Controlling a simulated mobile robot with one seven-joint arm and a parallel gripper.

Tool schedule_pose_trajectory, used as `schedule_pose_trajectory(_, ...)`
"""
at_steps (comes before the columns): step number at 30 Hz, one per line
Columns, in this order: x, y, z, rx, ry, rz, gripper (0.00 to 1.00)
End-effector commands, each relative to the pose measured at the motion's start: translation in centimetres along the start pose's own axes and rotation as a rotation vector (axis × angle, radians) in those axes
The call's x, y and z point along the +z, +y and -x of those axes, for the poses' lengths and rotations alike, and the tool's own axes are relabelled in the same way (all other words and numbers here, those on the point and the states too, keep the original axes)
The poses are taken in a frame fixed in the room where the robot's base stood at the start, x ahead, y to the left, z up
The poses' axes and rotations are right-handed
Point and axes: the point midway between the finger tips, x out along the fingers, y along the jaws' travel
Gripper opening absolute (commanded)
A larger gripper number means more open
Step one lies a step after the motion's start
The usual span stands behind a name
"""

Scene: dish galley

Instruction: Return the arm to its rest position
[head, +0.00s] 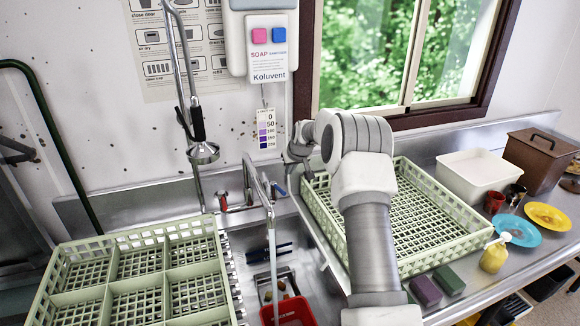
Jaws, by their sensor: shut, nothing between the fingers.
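My arm rises from the bottom of the head view, in front of the right-hand green rack, and bends at a white and grey joint near the window's lower left corner. My gripper (306,168) is small and dark at the arm's far end, left of that joint, by the rack's back left corner. It is shut and holds nothing. The arm hides part of the fingers' surroundings and the middle of the rack.
A green rack (446,248) sits on the right counter; a divided green rack (110,292) is at left. Between them are the sink, faucet (262,195) and red container (290,312). A spray head (203,153) hangs above. A white tub (477,172), brown box (538,158) and plates (547,216) stand right.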

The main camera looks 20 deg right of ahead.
Motion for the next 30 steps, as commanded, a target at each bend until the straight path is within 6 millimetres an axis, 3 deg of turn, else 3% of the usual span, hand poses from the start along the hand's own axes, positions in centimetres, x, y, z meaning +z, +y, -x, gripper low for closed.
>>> schedule_pose_trajectory(9, 2.2, 0.0, -3.2, 0.0, 0.0, 0.0, 0.0)
schedule_pose_trajectory(30, 2.2, 0.0, -3.2, 0.0, 0.0, 0.0, 0.0)
